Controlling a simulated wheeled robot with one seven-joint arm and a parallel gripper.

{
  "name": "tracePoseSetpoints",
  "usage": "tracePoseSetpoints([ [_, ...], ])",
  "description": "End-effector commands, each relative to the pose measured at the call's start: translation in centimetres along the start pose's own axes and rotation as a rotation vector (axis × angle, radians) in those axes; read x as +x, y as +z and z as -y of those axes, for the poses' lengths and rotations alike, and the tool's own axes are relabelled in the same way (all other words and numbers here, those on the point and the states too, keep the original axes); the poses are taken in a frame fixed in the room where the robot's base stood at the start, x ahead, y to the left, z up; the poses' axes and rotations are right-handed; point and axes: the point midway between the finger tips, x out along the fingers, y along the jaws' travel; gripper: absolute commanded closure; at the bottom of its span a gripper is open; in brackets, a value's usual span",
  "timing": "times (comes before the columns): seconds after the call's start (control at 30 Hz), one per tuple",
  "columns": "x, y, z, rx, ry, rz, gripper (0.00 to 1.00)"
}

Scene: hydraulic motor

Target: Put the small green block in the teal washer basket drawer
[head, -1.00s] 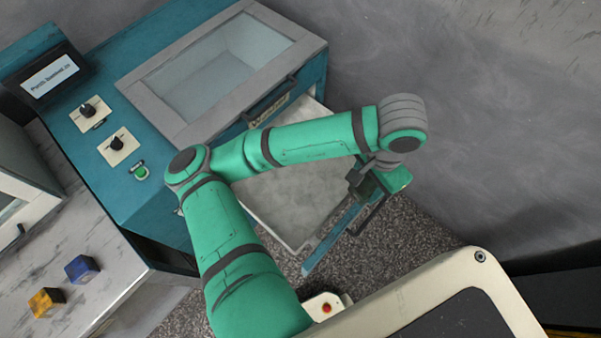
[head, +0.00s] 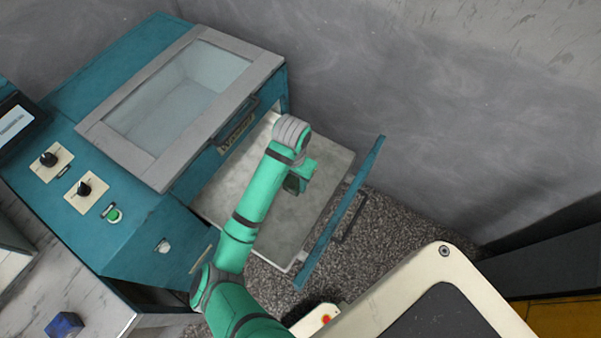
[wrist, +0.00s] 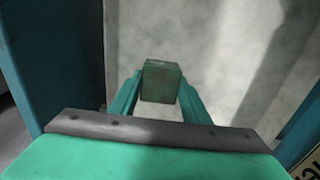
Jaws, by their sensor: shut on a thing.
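The small green block (wrist: 161,82) is between the two fingers of my gripper (wrist: 158,92) in the wrist view, and the gripper is shut on it. The teal washer's basket drawer (head: 340,215) is pulled out, with its teal front panel and handle at the right. In the head view my gripper (head: 294,184) is above the drawer's pale grey inside, between the washer body and the front panel. The wrist view shows the pale drawer floor (wrist: 225,45) beyond the block. How high the block is above the floor I cannot tell.
The teal washer (head: 150,225) has a glass lid (head: 185,95), knobs and a green button. A blue cube (head: 64,325) lies on the counter at the lower left. A cream-edged cart-like surface (head: 400,300) is at the lower right. The drawer floor around my gripper looks clear.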

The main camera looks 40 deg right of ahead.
Motion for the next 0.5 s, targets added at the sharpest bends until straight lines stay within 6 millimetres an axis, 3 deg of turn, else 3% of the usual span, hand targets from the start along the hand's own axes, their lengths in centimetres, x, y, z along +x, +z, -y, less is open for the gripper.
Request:
tracePoseSetpoints([
  [0.33,2.7,-5.6,1.2,0.001,-0.001,0.004,0.93],
  [0.5,5.6,-7.9,1.4,0.002,-0.001,0.004,0.93],
])
